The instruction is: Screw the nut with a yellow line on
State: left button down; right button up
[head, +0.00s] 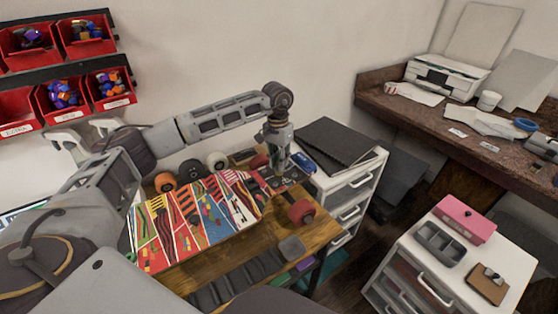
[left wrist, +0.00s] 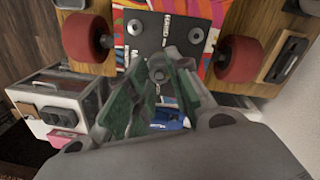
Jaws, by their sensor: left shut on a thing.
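My left gripper (head: 277,160) reaches down at the right end of a colourful skateboard deck (head: 200,218) on the wooden workbench. In the left wrist view the green-padded fingers (left wrist: 158,82) are closed around a small grey nut-like piece (left wrist: 158,74). They are close to a dark plate (left wrist: 155,38) with bolt heads and small labels. I cannot see a yellow line on the piece, nor tell whether it touches a bolt. Red wheels (left wrist: 88,38) and (left wrist: 238,60) are on either side of the plate; one red wheel (head: 302,212) shows in the head view. My right gripper is not in view.
A blue item (head: 303,162) lies beside a white drawer unit (head: 352,190) with black folders on top. Red parts bins (head: 60,97) hang on the wall. Another drawer unit (head: 405,262) stands at right, with floor between.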

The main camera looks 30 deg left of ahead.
pick_arm(q)
jog(key=shift+m, duration=1.5)
jog(key=c, duration=1.2)
grip_release()
jog(key=shift+c, duration=0.2)
jog(key=c, duration=0.3)
jog(key=shift+r, duration=0.1)
notch_tip(320, 180, up, 7)
jog(key=p, duration=0.3)
jog(key=shift+w+r+p, duration=0.15)
jog(key=shift+w+p, duration=0.05)
jog(key=shift+p, duration=0.1)
jog(key=shift+a, duration=0.1)
